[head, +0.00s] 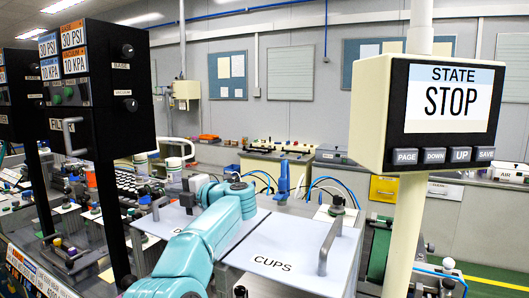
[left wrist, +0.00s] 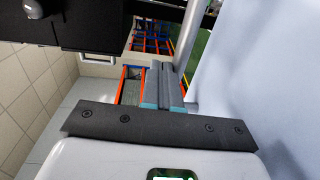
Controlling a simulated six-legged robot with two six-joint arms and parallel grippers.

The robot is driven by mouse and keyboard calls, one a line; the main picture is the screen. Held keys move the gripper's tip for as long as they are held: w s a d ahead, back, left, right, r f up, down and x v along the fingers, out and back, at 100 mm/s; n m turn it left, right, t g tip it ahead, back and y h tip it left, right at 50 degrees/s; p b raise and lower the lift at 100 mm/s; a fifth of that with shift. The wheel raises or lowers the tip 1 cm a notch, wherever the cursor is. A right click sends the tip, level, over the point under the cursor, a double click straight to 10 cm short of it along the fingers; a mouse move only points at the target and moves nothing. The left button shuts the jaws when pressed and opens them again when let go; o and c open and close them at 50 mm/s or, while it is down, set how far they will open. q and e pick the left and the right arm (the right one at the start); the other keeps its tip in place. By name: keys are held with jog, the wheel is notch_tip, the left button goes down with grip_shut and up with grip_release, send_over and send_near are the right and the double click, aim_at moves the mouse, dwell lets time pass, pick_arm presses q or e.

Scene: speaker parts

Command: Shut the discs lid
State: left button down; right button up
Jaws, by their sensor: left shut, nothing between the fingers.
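A pale lid (head: 172,222) with a grey bar handle (head: 160,207) lies at centre left in the head view. My teal left arm covers most of its label, so I cannot read it as discs. It looks roughly flat; I cannot tell whether it is fully shut. My left gripper (head: 190,190) is near this lid's far side, partly hidden by its own wrist. In the left wrist view the left gripper (left wrist: 163,85) is shut and empty, close to a grey rod (left wrist: 188,42). A smooth pale surface (left wrist: 260,70) fills the right side. My right gripper is not seen.
A lid marked CUPS (head: 270,262) with an upright bar handle (head: 329,246) lies to the right. A STOP display (head: 446,105) on a post (head: 403,235) and a black gauge box (head: 102,90) stand on either side. Blue hoses (head: 325,186) curve behind.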

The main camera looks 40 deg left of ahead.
pick_arm(q)
jog(key=shift+a+f, duration=0.1)
dwell(0.3)
jog(key=shift+d, duration=0.2)
jog(key=b+v, duration=0.2)
jog(key=v, duration=1.4)
jog(key=shift+b, duration=0.3)
jog(key=shift+s+d, duration=0.1)
